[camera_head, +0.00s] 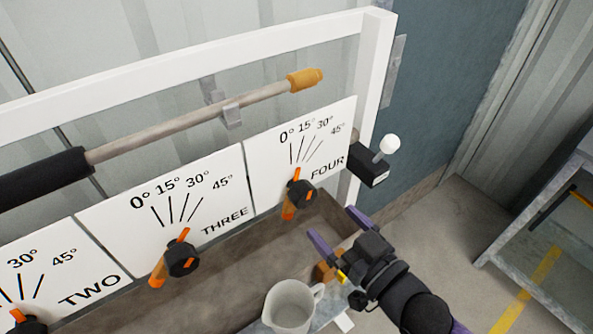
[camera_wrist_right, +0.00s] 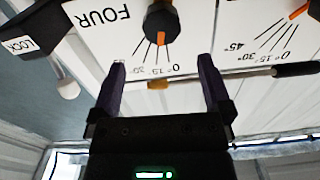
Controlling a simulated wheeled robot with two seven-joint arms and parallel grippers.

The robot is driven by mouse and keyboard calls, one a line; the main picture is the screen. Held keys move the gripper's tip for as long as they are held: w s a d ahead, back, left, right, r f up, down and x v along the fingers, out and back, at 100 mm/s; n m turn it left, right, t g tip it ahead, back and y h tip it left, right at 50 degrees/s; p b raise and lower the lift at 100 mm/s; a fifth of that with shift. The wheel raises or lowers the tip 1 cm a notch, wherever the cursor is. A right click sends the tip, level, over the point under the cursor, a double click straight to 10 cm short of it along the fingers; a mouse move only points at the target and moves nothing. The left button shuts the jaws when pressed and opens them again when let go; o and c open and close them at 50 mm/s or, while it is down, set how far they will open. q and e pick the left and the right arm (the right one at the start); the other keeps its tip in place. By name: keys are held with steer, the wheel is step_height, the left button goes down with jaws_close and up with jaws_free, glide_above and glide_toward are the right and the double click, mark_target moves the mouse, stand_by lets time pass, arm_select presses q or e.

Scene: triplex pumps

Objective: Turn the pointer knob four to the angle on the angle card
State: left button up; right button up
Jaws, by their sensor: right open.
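Pointer knob four (camera_head: 300,193) is a black hub with an orange pointer on the white panel marked FOUR (camera_head: 262,170). Its short upper orange end points up, near the 0° line; a longer orange part hangs below. The knob also shows at the top of the right wrist view (camera_wrist_right: 162,24). My right gripper (camera_head: 335,228) is open and empty, with purple fingers, to the lower right of the knob and apart from it. In the right wrist view its fingertips (camera_wrist_right: 161,62) sit apart before the panel's scale. I cannot make out a separate angle card. My left gripper is not in view.
Knob three (camera_head: 182,259) is left of knob four. A black box (camera_head: 367,168) with a white ball lever, marked LOCK in the wrist view, is to the right. A lance (camera_head: 185,120) is clipped above. A trough ledge (camera_head: 215,285) runs below; a pale mug (camera_head: 290,306) stands near my arm.

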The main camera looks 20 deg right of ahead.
mark_target(308, 198)
steer(key=b+x, duration=0.1)
steer(key=x, duration=0.7)
steer(key=shift+a+f, duration=0.1)
steer(key=shift+a, duration=0.05)
steer(key=shift+w+a, duration=0.15)
steer(key=shift+w, duration=0.25)
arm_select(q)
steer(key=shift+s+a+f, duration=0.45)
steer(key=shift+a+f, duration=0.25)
arm_select(e)
steer(key=shift+c, duration=0.7)
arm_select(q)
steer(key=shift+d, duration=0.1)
arm_select(e)
jaws_close()
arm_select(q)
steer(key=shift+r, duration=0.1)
